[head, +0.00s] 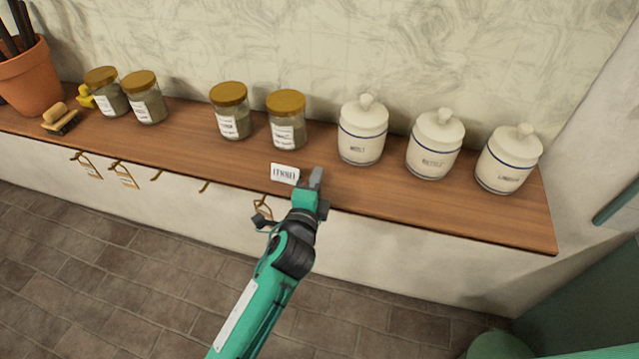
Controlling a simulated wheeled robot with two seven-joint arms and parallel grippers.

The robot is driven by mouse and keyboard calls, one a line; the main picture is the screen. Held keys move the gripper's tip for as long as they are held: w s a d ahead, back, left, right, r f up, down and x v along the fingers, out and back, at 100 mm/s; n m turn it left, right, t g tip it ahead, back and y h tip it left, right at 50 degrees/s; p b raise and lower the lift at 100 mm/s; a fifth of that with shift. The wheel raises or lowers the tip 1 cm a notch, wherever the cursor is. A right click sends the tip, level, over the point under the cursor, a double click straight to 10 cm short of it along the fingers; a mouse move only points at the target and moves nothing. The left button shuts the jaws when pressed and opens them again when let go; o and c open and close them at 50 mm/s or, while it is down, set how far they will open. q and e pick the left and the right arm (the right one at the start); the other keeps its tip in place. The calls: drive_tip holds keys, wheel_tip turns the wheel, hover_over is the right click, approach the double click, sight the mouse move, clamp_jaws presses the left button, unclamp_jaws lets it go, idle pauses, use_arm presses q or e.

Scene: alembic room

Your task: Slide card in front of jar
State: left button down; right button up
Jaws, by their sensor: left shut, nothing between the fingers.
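A small white card (285,173) with dark lettering lies near the front edge of the wooden shelf (390,196). It is in front of a glass jar (288,134) with a gold lid and a white label. My left gripper (316,178) is shut and empty, with its fingertips just right of the card; I cannot tell whether they touch it. Three white lidded ceramic jars with blue bands, the nearest one (361,133), stand to the right. My right gripper is not in view.
More gold-lidded glass jars stand left, one (230,112) close by and two (146,100) farther off. A brush (61,119) and terracotta pot (30,80) are at far left. Hooks, some with tags (124,176), line the front edge. The shelf front between jars and edge is mostly clear.

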sight(289, 175)
use_arm(q)
drive_tip(key=shift+s+a+r+p, duration=0.1)
drive_tip(key=shift+a+p, duration=0.05)
drive_tip(key=shift+a, duration=0.4)
drive_tip(key=shift+s+a+r+p, duration=0.1)
drive_tip(key=shift+a+p, duration=0.05)
drive_tip(key=shift+a, duration=0.55)
drive_tip(key=shift+d+f, duration=0.1)
drive_tip(key=shift+f, duration=0.05)
drive_tip(key=shift+a, duration=0.2)
drive_tip(key=a+p, duration=0.1)
drive_tip(key=a, duration=0.2)
drive_tip(key=shift+p, duration=0.3)
drive_tip(key=shift+s+a, duration=0.1)
drive_tip(key=shift+a, duration=0.4)
drive_tip(key=shift+d, duration=0.1)
